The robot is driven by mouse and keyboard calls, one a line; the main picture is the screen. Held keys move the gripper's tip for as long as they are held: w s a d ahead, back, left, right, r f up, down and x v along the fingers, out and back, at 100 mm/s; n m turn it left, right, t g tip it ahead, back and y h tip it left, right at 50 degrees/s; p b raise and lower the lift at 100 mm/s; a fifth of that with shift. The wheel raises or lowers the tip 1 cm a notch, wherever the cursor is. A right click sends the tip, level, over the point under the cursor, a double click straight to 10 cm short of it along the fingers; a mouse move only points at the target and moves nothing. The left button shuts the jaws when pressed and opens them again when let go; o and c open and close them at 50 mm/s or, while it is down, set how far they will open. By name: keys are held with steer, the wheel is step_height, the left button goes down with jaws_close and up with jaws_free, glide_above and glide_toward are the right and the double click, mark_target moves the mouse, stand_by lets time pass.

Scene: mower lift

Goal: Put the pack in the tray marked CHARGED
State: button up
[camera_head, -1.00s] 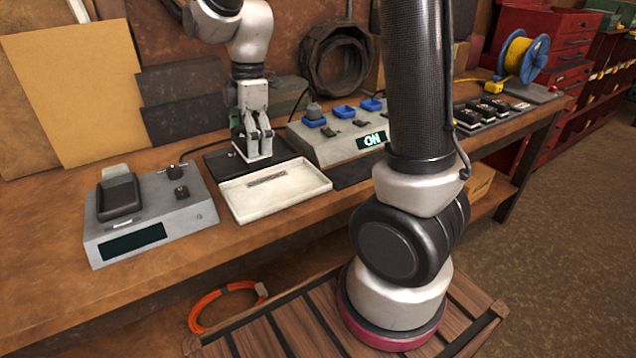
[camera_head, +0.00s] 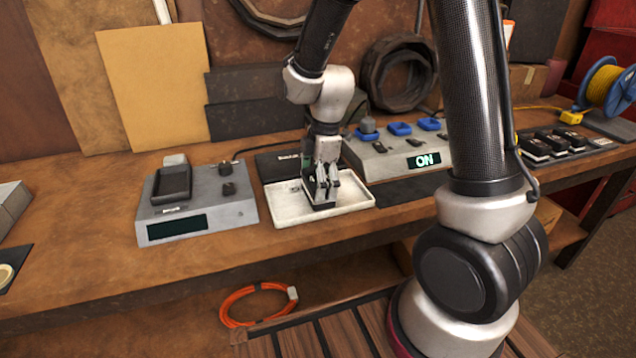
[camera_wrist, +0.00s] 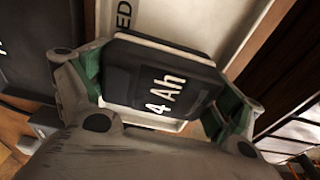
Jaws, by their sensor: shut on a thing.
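My gripper (camera_head: 321,188) is shut on a dark battery pack. The wrist view shows the pack (camera_wrist: 160,85) between the green-lined fingers, with "4 Ah" on its face. The white tray (camera_head: 352,203) lies under the pack on the bench. In the wrist view the tray (camera_wrist: 205,20) shows behind the pack, with only the letters "ED" of its label in sight. In the head view the pack is low over or in the middle of the tray; I cannot tell whether it touches the floor.
A grey device with a dark screen (camera_head: 195,205) stands left of the tray. A grey unit with blue sockets and an "ON" display (camera_head: 424,160) stands behind right. A black mat (camera_head: 280,163) lies behind the tray. Several dark packs (camera_head: 548,143) sit at the far right.

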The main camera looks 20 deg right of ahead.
steer(key=shift+f, duration=0.1)
steer(key=o, duration=1.2)
steer(key=shift+c, duration=0.2)
step_height(320, 180, up, 12)
steer(key=d, duration=0.1)
steer(key=s+d+r+m+t, duration=0.1)
steer(key=s+d+r+m, duration=0.2)
steer(key=s+m, duration=0.3)
steer(key=s+d+r+m+t+h, duration=0.1)
steer(key=s+d+r+m, duration=0.2)
steer(key=s+d+m, duration=0.3)
steer(key=s+d+r+m+t, duration=0.2)
steer(key=s+d+r+m, duration=0.1)
steer(key=s+m, duration=0.3)
steer(key=shift+s+d, duration=0.8)
steer(key=shift+s, duration=0.05)
